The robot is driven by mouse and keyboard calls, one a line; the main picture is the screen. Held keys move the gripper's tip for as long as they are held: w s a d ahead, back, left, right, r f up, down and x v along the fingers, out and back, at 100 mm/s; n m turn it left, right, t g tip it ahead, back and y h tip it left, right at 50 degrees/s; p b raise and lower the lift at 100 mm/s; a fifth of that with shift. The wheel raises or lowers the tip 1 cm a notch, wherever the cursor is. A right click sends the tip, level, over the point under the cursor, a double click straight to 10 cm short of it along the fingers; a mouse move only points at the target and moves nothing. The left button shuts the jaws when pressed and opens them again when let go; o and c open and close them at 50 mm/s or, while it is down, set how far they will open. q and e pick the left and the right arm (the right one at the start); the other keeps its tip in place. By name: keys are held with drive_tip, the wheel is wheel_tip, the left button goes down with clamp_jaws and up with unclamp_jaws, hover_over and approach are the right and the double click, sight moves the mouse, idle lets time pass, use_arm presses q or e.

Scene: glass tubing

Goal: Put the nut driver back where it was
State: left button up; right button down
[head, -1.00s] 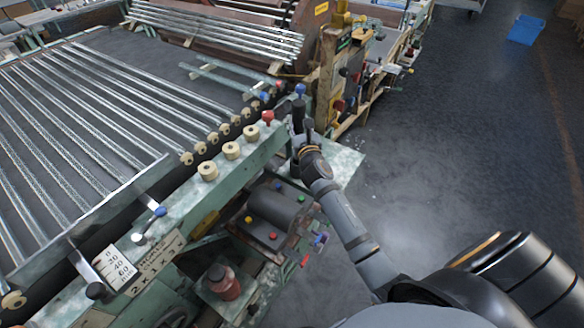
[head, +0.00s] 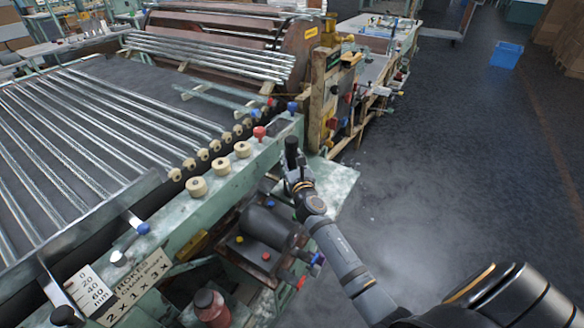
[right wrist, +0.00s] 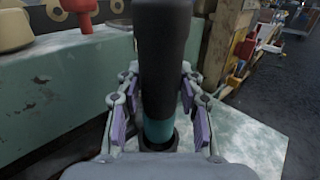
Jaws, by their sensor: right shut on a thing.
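The nut driver has a thick black handle with a teal band near its lower end. It stands roughly upright in my right gripper (head: 296,182), beside the end of the green machine rail (head: 222,188). Its black handle (head: 291,152) shows above the gripper in the head view. In the right wrist view the handle (right wrist: 165,55) fills the middle, between the purple-padded fingers of my right gripper (right wrist: 157,112). The driver's lower end is hidden. I cannot tell which spot it came from. My left gripper is out of view.
A red knob (head: 259,132) and cream rollers (head: 242,149) stand on the rail. A pale, worn plate (head: 335,182) lies below and right of the gripper. A post with coloured buttons (head: 322,95) stands behind. Open floor (head: 430,190) lies to the right.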

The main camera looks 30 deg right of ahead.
sight(291, 163)
drive_tip(key=shift+s+f, duration=0.25)
drive_tip(key=shift+f, duration=0.65)
drive_tip(key=c, duration=1.2)
unclamp_jaws()
drive_tip(key=shift+f, duration=0.2)
drive_tip(key=o, duration=0.3)
drive_tip(key=shift+w, duration=0.3)
drive_tip(key=shift+o, duration=0.2)
drive_tip(key=shift+s+r, duration=0.1)
drive_tip(key=shift+r, duration=0.05)
drive_tip(key=shift+f+b, duration=0.35)
drive_tip(key=shift+b, duration=0.15)
drive_tip(key=s, duration=0.1)
drive_tip(key=s+a+r+p, duration=0.1)
drive_tip(key=s, duration=0.1)
drive_tip(key=s+a+r+p, duration=0.1)
drive_tip(key=s, duration=0.1)
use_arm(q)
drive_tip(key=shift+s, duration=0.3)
use_arm(e)
drive_tip(key=v, duration=0.5)
drive_tip(key=shift+f, duration=0.1)
